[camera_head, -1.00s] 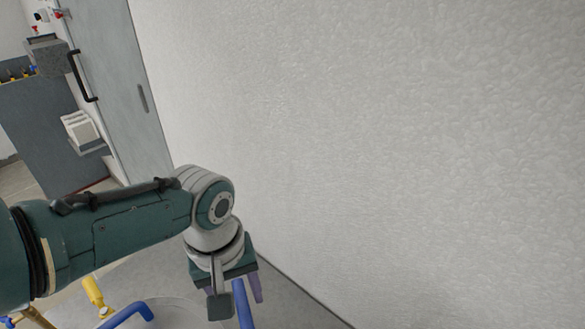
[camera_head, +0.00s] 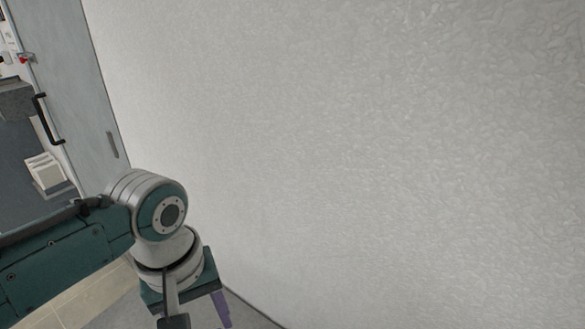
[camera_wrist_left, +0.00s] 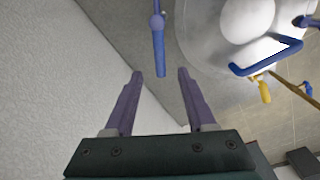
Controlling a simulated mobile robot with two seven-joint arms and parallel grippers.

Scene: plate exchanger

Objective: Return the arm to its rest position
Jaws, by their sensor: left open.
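My left arm (camera_head: 70,262) comes in from the left in the head view, with its wrist bent down near the white wall. My left gripper (camera_wrist_left: 160,74) shows in the left wrist view with two purple fingers spread apart and nothing held between them. In the head view only one purple finger (camera_head: 222,308) shows at the bottom edge, and the rest is cut off or hidden. A blue handle (camera_wrist_left: 158,52) lies beyond the fingertips in the wrist view; how far off it is I cannot tell. My right gripper is in neither view.
A white textured wall (camera_head: 350,150) fills most of the head view, close to my left wrist. A grey door with a black handle (camera_head: 47,120) stands at left. The wrist view shows a rounded pale vessel (camera_wrist_left: 215,45), a bent blue pipe (camera_wrist_left: 265,58) and a yellow handle (camera_wrist_left: 264,92).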

